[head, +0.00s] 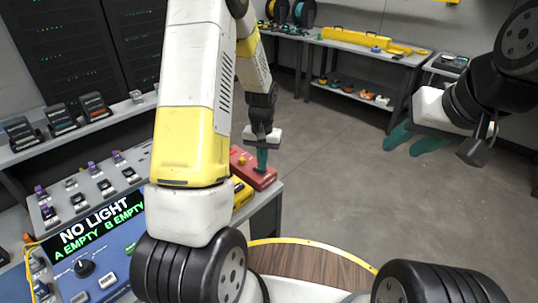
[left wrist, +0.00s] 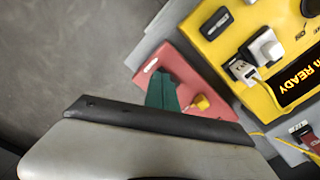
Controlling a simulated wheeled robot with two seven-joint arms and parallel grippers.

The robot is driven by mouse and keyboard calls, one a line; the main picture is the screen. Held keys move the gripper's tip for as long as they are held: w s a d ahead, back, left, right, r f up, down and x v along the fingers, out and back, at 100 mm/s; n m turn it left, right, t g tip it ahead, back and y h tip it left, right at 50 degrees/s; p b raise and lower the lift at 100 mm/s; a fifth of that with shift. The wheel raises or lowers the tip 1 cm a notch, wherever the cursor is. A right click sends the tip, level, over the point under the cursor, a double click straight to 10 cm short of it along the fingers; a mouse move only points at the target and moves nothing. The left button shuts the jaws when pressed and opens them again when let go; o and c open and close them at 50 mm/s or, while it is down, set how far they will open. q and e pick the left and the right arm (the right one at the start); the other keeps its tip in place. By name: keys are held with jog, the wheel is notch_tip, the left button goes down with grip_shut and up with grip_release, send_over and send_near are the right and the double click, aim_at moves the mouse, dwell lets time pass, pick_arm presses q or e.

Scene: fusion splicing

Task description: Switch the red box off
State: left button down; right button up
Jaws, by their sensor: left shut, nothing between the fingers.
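The red box (head: 262,179) sits on the bench end, beyond my left arm in the head view. In the left wrist view the red box (left wrist: 182,67) shows a pale slot-like mark near one end and a yellow knob or plug (left wrist: 201,103) on its face. My left gripper (head: 262,168) points down over the red box, its green fingers shut and empty. The fingertips (left wrist: 163,92) appear beside the yellow part; contact cannot be told. The switch position is unclear. My right gripper (head: 415,144) is off to the right in free air, its green fingers apart and empty.
A yellow device (left wrist: 262,35) with a lit display reading READY stands beside the red box, with white plugs and a yellow cable. A blue panel (head: 125,245) shows NO LIGHT, A EMPTY, B EMPTY. Open floor (head: 335,150) lies right of the bench.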

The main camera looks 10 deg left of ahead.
pick_arm(q)
jog(key=shift+f, duration=0.25)
jog(key=shift+r, duration=3.5)
jog(key=s+d+r+t+h, duration=0.1)
jog(key=s+r+t, duration=0.1)
jog(key=s+r, duration=0.35)
jog(key=s+d+r+t, duration=0.1)
jog(key=s+r, duration=0.2)
jog(key=r, duration=0.6)
jog(key=s+r+t, duration=0.1)
jog(key=s+r, duration=0.2)
jog(key=s, duration=0.3)
jog(key=s+d+r+t+h, duration=0.1)
jog(key=s+r+t, duration=0.1)
jog(key=s+r, duration=0.2)
jog(key=s, duration=0.3)
jog(key=shift+s+d+m, duration=0.2)
jog(key=shift+d+m, duration=0.05)
jog(key=shift+m, duration=0.05)
